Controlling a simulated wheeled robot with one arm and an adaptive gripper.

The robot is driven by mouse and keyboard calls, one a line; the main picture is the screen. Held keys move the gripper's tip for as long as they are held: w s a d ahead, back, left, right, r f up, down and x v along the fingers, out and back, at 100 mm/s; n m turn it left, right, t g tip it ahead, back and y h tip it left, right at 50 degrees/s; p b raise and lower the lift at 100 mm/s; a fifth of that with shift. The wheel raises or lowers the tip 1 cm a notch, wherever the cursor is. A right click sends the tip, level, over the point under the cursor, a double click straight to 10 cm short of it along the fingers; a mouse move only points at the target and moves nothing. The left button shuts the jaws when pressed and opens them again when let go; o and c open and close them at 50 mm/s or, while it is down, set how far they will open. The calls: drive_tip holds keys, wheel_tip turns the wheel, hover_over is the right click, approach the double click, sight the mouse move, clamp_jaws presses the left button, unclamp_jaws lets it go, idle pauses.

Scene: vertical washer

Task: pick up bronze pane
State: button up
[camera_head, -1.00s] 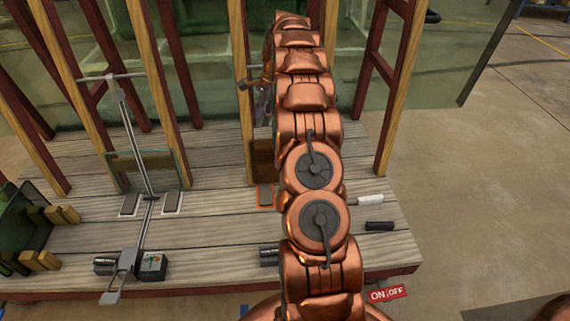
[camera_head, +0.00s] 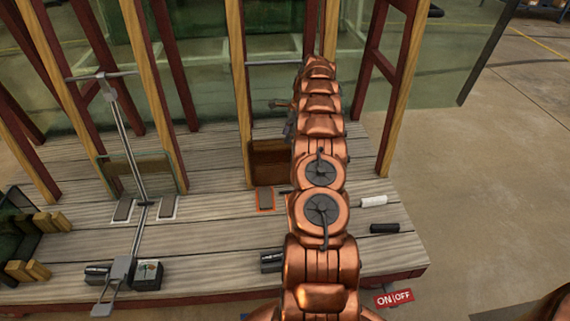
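A brown, bronze-looking pane (camera_head: 268,163) stands upright on the wooden deck, behind an orange-edged grey pad. Its right part is hidden behind my copper arm. A second, see-through pane with a brownish tint (camera_head: 152,172) stands in the left bay, behind two grey pads. My gripper (camera_head: 285,117) is mostly hidden behind my arm. Only small grey and reddish parts show at the arm's left side, above the brown pane. I cannot see its fingertips clearly or whether it touches anything.
Wooden posts (camera_head: 240,90) and dark red posts frame the bays. A metal linkage (camera_head: 133,155) rises in the left bay. A white cylinder (camera_head: 373,201) and a black cylinder (camera_head: 384,228) lie at right. A green crate (camera_head: 15,235) with yellow blocks sits at left.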

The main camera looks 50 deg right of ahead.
sight(284, 145)
drive_tip(key=shift+s+a+x, duration=0.1)
drive_tip(key=shift+a+x, duration=0.05)
drive_tip(key=shift+x, duration=1.2)
drive_tip(key=shift+s+a+x, duration=0.1)
drive_tip(key=shift+a+x, duration=0.05)
drive_tip(key=shift+x, duration=1.2)
drive_tip(key=shift+r, duration=0.1)
clamp_jaws()
drive_tip(key=shift+w+d+r, duration=0.1)
drive_tip(key=shift+r, duration=0.05)
